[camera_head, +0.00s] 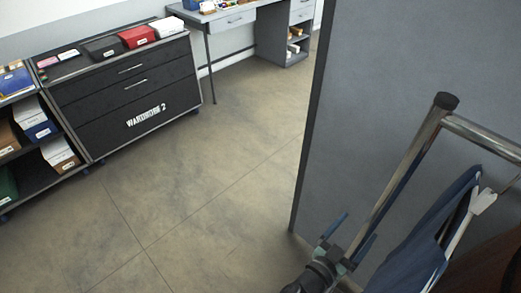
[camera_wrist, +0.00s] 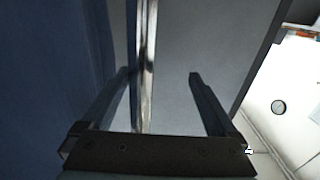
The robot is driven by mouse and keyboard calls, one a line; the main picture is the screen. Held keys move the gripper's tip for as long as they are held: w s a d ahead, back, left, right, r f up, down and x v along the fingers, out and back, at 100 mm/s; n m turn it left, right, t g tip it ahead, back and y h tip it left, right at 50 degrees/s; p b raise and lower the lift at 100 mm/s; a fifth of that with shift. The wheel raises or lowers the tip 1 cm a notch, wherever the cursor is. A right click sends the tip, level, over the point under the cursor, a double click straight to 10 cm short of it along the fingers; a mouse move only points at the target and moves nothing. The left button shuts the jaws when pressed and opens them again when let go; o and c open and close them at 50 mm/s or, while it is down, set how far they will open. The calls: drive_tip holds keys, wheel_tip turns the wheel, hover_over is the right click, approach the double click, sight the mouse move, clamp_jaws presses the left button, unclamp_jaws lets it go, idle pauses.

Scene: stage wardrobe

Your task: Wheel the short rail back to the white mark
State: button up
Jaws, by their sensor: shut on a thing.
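The short rail's chrome frame (camera_head: 400,180) stands at the right of the head view, with a dark cap on its near upright. A blue garment (camera_head: 432,232) and a white hanger (camera_head: 476,208) hang from it, with a brown garment (camera_head: 498,268) at the edge. My gripper (camera_head: 349,236) is low on the upright, its fingers on either side of it. In the wrist view the upright (camera_wrist: 147,60) runs between the fingers of my gripper (camera_wrist: 160,74). The rail's base and wheels are out of view. No white mark shows on the floor.
A grey partition (camera_head: 385,75) stands close behind the rail. A black drawer cabinet (camera_head: 130,90) marked "WARDROBE 2", a shelf unit (camera_head: 40,172) with boxes and a grey desk (camera_head: 232,20) line the far wall. The floor (camera_head: 200,200) between is clear.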

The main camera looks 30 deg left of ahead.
drive_tip(key=w+a+b, duration=0.3)
drive_tip(key=a+b, duration=0.7)
drive_tip(key=a, duration=0.1)
drive_tip(key=w+a+b, duration=0.3)
drive_tip(key=a+b, duration=0.7)
drive_tip(key=a, duration=0.2)
drive_tip(key=w+a+b, duration=0.4)
drive_tip(key=a+b, duration=0.6)
drive_tip(key=a, duration=0.2)
drive_tip(key=shift+a+f, duration=0.15)
drive_tip(key=shift+a, duration=0.1)
idle(1.7)
drive_tip(key=a+b, duration=0.1)
drive_tip(key=b, duration=0.2)
drive_tip(key=shift+w+b, duration=0.25)
drive_tip(key=shift+b, duration=0.1)
drive_tip(key=shift+d+r+p, duration=0.2)
drive_tip(key=shift+r+p, duration=0.05)
drive_tip(key=shift+p, duration=0.55)
drive_tip(key=shift+s+d+f+p, duration=0.1)
drive_tip(key=shift+d+p, duration=0.45)
drive_tip(key=shift+p, duration=0.95)
